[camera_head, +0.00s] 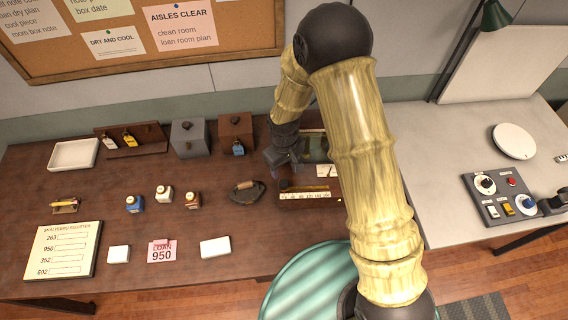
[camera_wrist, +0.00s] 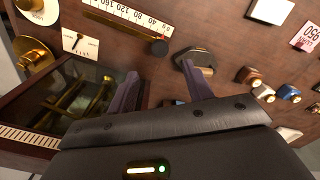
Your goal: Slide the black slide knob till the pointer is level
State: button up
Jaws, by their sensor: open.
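The black slide knob (camera_wrist: 159,47) sits at the low-number end of a white numbered scale strip (camera_wrist: 128,14) in the wrist view. In the head view the knob (camera_head: 284,184) is at the left end of the strip (camera_head: 305,196). A white card (camera_wrist: 80,42) with a thin dark pointer is beside the strip; the pointer looks tilted, but its exact angle is too small to tell. My gripper (camera_wrist: 160,88) is open and empty, its fingers short of the knob and apart from it. In the head view my gripper (camera_head: 283,158) is just behind the scale, partly hidden by my arm.
A glass-topped case (camera_wrist: 62,98) with brass parts lies beside my gripper. A dark iron-like object (camera_head: 247,191) and several small bottles (camera_head: 164,193) stand left of the scale. The table's front left holds a register board (camera_head: 68,250).

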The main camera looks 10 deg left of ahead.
aim_at(284, 182)
jog(key=shift+f, duration=0.1)
jog(key=shift+f+b, duration=3.2)
jog(key=shift+f, duration=1.6)
jog(key=c, duration=0.7)
